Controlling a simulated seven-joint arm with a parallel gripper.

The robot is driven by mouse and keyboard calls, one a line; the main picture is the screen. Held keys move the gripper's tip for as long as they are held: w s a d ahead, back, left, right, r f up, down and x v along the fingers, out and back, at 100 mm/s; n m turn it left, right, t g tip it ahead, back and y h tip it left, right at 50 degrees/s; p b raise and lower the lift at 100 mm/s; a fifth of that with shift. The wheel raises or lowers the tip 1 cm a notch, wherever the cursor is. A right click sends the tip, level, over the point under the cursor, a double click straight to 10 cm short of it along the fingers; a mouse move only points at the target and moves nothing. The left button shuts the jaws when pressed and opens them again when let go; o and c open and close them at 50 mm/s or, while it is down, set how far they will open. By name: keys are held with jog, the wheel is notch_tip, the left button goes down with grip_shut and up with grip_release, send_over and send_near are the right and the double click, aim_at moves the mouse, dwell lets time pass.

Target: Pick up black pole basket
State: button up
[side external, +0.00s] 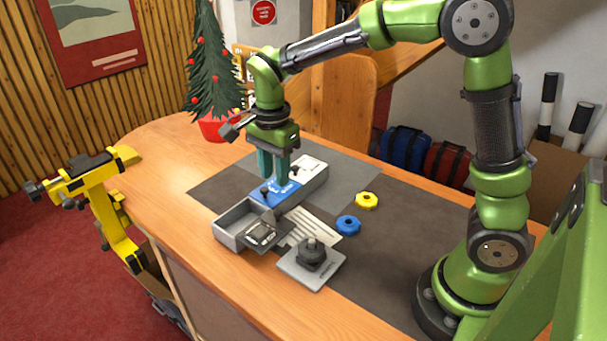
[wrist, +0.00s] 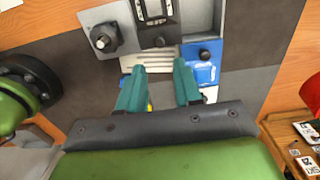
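No basket clearly made of black poles can be made out. Black-and-white poles (side external: 579,120) stand at the far right, by a brown box (side external: 540,168); whether they stand in it is unclear. On the bench, a black knobbed part (side external: 313,252) sits on a grey square plate; it also shows in the wrist view (wrist: 103,38). My gripper (side external: 274,178) points down over the blue panel (side external: 277,193) of a bench device. In the wrist view my gripper (wrist: 160,68) has two teal fingers apart, with nothing held between them.
A grey open tray (side external: 232,237) adjoins the blue panel. A yellow ring (side external: 367,201) and a blue ring (side external: 348,225) lie on the dark mat (side external: 395,235). A small tree in a red pot (side external: 216,128) stands behind. A yellow clamp (side external: 105,205) is at left.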

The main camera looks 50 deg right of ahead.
jog(key=shift+o, duration=0.3)
jog(key=o, duration=1)
